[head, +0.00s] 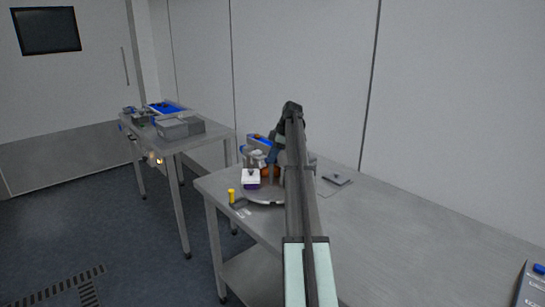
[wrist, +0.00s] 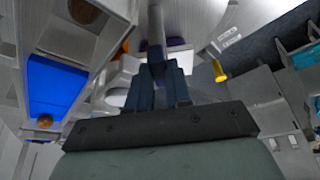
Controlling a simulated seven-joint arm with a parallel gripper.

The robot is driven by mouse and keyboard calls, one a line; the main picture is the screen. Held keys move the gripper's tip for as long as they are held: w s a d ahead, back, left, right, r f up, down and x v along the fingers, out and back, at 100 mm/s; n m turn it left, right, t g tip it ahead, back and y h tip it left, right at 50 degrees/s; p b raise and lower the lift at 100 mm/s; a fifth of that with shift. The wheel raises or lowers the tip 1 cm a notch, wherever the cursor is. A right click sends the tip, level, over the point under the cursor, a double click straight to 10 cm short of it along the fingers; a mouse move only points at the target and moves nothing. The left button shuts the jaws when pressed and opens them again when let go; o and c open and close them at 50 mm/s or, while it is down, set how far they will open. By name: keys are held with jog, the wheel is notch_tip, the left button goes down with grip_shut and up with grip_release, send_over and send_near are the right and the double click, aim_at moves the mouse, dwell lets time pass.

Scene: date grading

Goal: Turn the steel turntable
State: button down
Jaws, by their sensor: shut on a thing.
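The steel turntable (head: 265,198) is a round grey disc on the near steel table, partly hidden by my arm in the head view. Its pale disc also shows at the top of the wrist view (wrist: 200,16). My gripper (wrist: 157,70) is shut on a grey upright post (wrist: 156,24), which seems to rise from the turntable. In the head view my arm hides most of the grip.
A blue tray with a brown date (wrist: 57,88) is at left in the wrist view. A dark flat piece (head: 337,179) lies behind right. The table's right side is mostly clear.

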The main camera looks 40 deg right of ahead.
jog(key=shift+m, duration=0.6)
jog(key=shift+s+a+m+t+h, duration=0.1)
jog(key=shift+m+t+h, duration=0.25)
jog(key=shift+m, duration=0.6)
jog(key=shift+a+m+t+h, duration=0.1)
jog(key=shift+m+t+h, duration=0.25)
jog(key=shift+m, duration=0.6)
jog(key=shift+m+h, duration=0.9)
jog(key=shift+m, duration=1.8)
jog(key=c, duration=1)
grip_release()
jog(key=shift+c, duration=0.2)
jog(key=v, duration=1.3)
jog(key=shift+s+a+r, duration=0.25)
jog(key=shift+s+r, duration=0.05)
jog(key=shift+r, duration=0.05)
